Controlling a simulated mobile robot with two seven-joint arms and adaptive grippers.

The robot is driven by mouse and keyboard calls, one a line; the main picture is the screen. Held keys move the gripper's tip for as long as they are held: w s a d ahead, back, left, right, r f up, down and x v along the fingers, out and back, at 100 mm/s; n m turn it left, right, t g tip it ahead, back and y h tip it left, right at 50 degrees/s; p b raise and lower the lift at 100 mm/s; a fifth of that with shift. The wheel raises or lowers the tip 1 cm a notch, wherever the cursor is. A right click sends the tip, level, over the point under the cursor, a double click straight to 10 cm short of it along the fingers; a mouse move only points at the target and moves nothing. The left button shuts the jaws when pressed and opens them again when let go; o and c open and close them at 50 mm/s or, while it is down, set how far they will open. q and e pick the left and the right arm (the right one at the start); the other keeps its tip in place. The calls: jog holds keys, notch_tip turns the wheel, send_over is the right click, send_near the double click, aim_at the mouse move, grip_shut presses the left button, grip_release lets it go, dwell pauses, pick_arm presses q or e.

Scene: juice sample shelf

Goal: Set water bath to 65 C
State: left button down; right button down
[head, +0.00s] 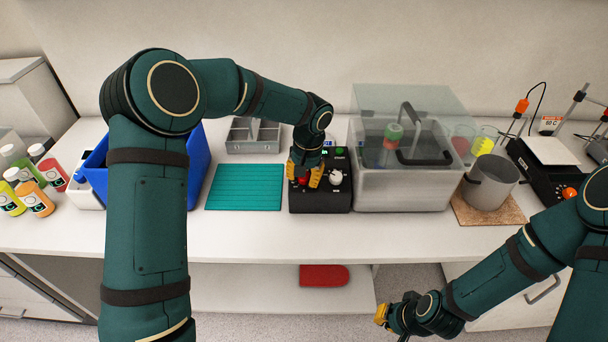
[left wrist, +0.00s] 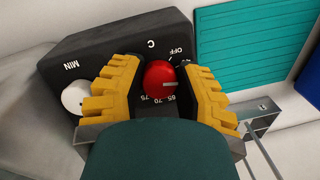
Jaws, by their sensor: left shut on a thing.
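The water bath's black control box (head: 320,200) stands at the middle of the bench, beside the clear lidded tank (head: 400,190). Its red knob (left wrist: 160,80) sits between the yellow fingers of my left gripper (left wrist: 160,85), which is shut on it. In the left wrist view the knob's pale mark points right, towards a finger. The labels 65, 70 and 75 show below the knob and OFF above right; a finger hides other labels. My left gripper also shows in the head view (head: 306,176). My right gripper (head: 384,316) hangs low before the bench, its jaw opening unclear.
A white knob (head: 336,177) is right of the red one. A teal mat (head: 245,187), grey divided tray (head: 253,148) and blue bin (head: 197,165) lie left. A steel pot (head: 490,183) on a cork mat and a black scale stand right. A bottle shows inside the tank.

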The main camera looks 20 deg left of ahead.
pick_arm(q)
jog(key=m, duration=0.3)
jog(key=m+y, duration=0.1)
jog(key=m, duration=0.2)
jog(key=shift+s+f+y, duration=0.1)
jog(key=shift+f+y, duration=0.05)
jog(key=shift+y, duration=0.15)
jog(key=m, duration=0.3)
jog(key=m+t, duration=0.1)
jog(key=m, duration=0.2)
jog(key=shift+a+t+y, duration=0.1)
jog(key=shift+t+y, duration=0.2)
jog(key=shift+y, duration=0.1)
jog(key=shift+m, duration=0.3)
jog(key=c, duration=0.6)
grip_release()
